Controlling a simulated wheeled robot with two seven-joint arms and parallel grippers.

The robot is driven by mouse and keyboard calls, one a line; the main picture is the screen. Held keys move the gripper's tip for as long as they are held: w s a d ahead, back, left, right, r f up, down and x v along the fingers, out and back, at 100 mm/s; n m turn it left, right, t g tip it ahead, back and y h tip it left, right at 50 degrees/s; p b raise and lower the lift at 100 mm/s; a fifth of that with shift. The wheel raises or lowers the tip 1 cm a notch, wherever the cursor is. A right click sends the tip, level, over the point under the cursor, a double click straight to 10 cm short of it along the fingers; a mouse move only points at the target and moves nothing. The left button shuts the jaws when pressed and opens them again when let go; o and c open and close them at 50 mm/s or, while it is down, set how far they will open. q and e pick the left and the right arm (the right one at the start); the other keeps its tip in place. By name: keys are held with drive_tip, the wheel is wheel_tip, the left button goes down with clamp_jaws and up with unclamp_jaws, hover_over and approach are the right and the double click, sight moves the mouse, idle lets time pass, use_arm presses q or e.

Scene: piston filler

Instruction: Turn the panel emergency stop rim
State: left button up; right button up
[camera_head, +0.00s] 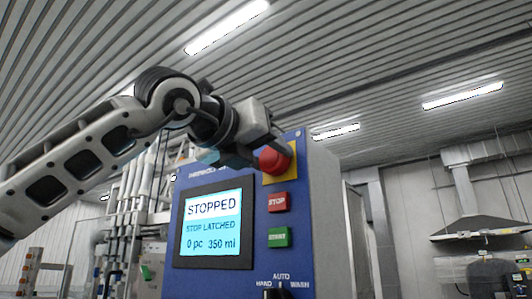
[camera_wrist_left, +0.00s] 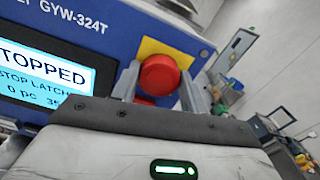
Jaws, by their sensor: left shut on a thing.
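The red emergency stop button (camera_head: 274,161) sits on a yellow plate at the top right of the blue control panel (camera_head: 310,200). In the left wrist view the round red rim (camera_wrist_left: 160,75) shows between the two fingers of my left gripper (camera_wrist_left: 160,88). My left gripper (camera_head: 276,150) reaches in from the left and is shut on the red rim. In the head view its fingers partly cover the button. The panel screen (camera_head: 212,228) reads STOPPED, STOP LATCHED, 0 pc and 350 ml. My right gripper is in neither view.
Below the emergency stop are a red STOP button (camera_head: 278,202) and a green START button (camera_head: 278,237). A selector marked HAND, AUTO, WASH (camera_head: 272,292) is at the bottom edge. Pipes (camera_head: 128,190) stand behind on the left. The space right of the panel looks open.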

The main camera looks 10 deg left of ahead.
use_arm(q)
drive_tip(key=shift+m, duration=0.3)
drive_tip(key=m, duration=0.2)
drive_tip(key=shift+m+b, duration=0.3)
drive_tip(key=m, duration=0.3)
drive_tip(key=shift+s+d, duration=0.1)
drive_tip(key=shift+m, duration=0.8)
